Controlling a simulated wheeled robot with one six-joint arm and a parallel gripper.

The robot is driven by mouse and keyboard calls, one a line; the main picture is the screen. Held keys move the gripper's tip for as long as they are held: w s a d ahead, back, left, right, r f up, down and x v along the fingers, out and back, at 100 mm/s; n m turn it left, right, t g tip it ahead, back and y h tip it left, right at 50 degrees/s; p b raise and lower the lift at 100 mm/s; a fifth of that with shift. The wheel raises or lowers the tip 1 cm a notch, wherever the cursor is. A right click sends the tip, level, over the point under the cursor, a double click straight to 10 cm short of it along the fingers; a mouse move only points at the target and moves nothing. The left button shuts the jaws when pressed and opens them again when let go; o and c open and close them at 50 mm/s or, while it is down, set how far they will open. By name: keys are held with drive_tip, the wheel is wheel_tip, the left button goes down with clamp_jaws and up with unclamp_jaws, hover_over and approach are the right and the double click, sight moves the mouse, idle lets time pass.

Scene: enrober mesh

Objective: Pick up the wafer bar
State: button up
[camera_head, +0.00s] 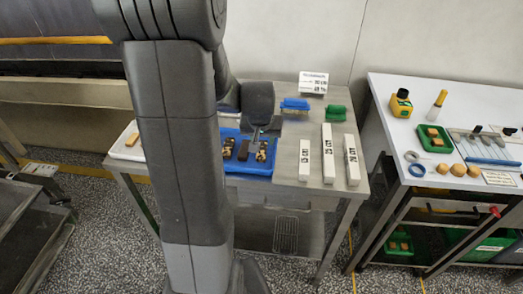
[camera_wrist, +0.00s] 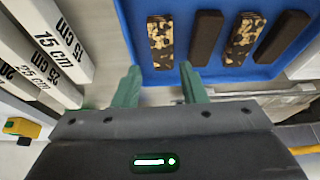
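Mottled tan-and-brown bars and plain dark brown bars lie in a blue tray (camera_head: 250,173). The wrist view shows a mottled bar (camera_wrist: 160,40), a dark bar (camera_wrist: 206,37), a second mottled bar (camera_wrist: 244,38) and a second dark bar (camera_wrist: 283,38) in the tray (camera_wrist: 217,75). A plain tan bar (camera_head: 132,138) lies in a white tray (camera_head: 122,153) at the left. I cannot tell which is the wafer bar. My gripper (camera_head: 256,134) is at the blue tray; its green fingers (camera_wrist: 160,68) are apart and empty, with the leftmost mottled bar just beyond their gap.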

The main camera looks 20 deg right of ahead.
sight(262, 148)
drive_tip(key=shift+p+x, duration=0.5)
drive_tip(key=shift+x, duration=2)
drive_tip(key=shift+w+f, duration=0.35)
drive_tip(key=shift+f, duration=0.1)
drive_tip(key=shift+f, duration=0.15)
drive_tip(key=c, duration=0.5)
